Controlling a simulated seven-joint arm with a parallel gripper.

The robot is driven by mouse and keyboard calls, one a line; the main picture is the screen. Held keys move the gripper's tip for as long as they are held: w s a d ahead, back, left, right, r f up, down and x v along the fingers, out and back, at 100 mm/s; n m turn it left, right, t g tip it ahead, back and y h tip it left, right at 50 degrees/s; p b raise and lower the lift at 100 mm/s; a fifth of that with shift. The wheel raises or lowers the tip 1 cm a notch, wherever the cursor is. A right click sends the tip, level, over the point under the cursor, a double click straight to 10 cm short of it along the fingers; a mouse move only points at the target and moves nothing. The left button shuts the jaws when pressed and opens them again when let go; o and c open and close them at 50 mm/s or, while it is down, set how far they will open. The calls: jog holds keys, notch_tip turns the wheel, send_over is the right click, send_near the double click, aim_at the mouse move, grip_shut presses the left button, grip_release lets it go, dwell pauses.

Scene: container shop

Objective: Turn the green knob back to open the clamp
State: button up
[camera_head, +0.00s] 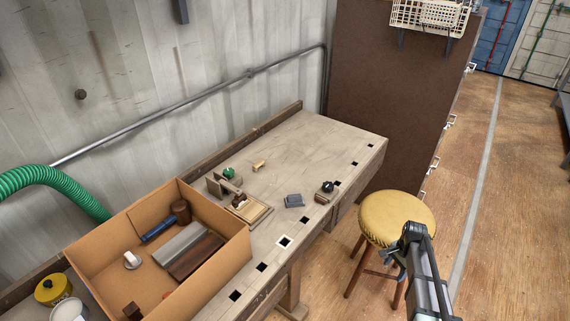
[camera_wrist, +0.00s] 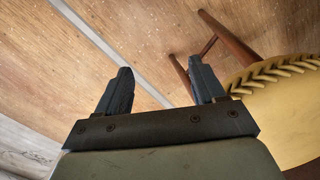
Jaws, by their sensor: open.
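A small clamp (camera_head: 217,185) with a green knob (camera_head: 229,173) stands on the workbench (camera_head: 290,155), just beyond the cardboard box. The clamp is small in the head view, so I cannot tell how far its jaws are apart. My gripper (camera_head: 397,262) is at the right in the head view, off the bench and beside the stool, well away from the clamp. In the wrist view my gripper (camera_wrist: 160,88) has its two fingers apart with nothing between them. The clamp and knob are out of the wrist view.
A cardboard box (camera_head: 228,262) with tools stands on the near bench. A yellow stool (camera_head: 397,215) stands beside the bench. The far benchtop is clear.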

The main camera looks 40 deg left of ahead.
jog(key=w+a+r+m+t+y, duration=0.1)
jog(key=w+a+r, duration=0.4)
jog(key=a+r, duration=0.25)
jog(key=w+a+r+m+t, duration=0.1)
jog(key=w+a+r, duration=0.4)
jog(key=a+r, duration=0.25)
jog(key=shift+n, duration=0.3)
jog(key=a+r, duration=0.4)
jog(key=a, duration=0.2)
jog(key=s+a+r, duration=0.1)
jog(key=a+r, duration=0.4)
jog(key=a, duration=0.2)
jog(key=s+a+r, duration=0.1)
jog(key=a+r, duration=0.4)
jog(key=a, duration=0.1)
jog(key=shift+s+a, duration=0.2)
jog(key=shift+a, duration=0.15)
jog(key=s+a+r+n, duration=0.2)
jog(key=s+a+r, duration=0.2)
jog(key=s+a, duration=0.5)
jog(key=n+g+h, duration=0.1)
jog(key=n+h, duration=0.1)
send_near(229, 170)
jog(key=f, duration=0.8)
jog(key=shift+w+d+f, duration=0.2)
jog(key=shift+f, duration=0.05)
jog(key=shift+c, duration=0.2)
jog(key=c, duration=1)
